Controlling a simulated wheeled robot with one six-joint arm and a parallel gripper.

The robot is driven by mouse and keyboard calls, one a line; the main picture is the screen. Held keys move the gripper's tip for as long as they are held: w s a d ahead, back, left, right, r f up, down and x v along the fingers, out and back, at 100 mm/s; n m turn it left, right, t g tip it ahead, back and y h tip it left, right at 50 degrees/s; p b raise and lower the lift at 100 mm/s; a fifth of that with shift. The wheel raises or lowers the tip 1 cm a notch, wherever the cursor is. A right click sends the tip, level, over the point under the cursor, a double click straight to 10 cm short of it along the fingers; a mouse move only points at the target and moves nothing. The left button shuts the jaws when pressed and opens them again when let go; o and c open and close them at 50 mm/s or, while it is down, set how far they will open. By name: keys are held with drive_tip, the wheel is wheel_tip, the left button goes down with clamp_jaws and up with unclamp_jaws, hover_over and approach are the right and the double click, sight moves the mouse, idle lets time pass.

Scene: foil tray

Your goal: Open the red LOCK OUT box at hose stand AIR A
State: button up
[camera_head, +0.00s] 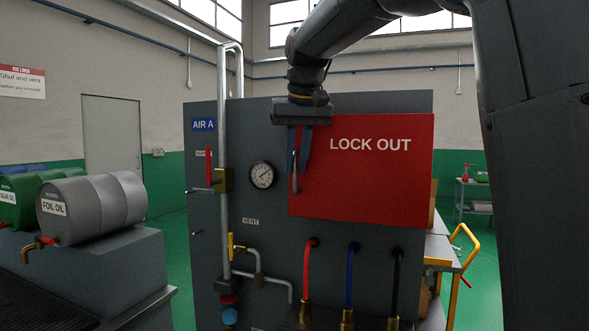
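The red LOCK OUT box (365,185) is on the right half of the grey hose stand AIR A (225,280), above three hoses. Its red front shows no clear gap, and I cannot tell whether it is fully closed. A slim grey upright handle (295,184) is at the front's left edge. My gripper (299,168) points down over that left edge, with its two blue-grey fingers at the handle's upper part. A narrow strip of red shows between the fingers. The fingers partly hide the handle, and I cannot tell whether they grip it.
A pressure gauge (262,175), a red-handled valve (209,168) and a yellow-handled valve (232,246) are left of the box. Red, blue and black hoses hang below it. Oil drums (95,205) lie on a plinth at left. A yellow-handled cart (465,247) stands at right.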

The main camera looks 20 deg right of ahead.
drive_tip(key=shift+p+x, duration=0.3)
drive_tip(key=shift+x, duration=1.1)
clamp_jaws()
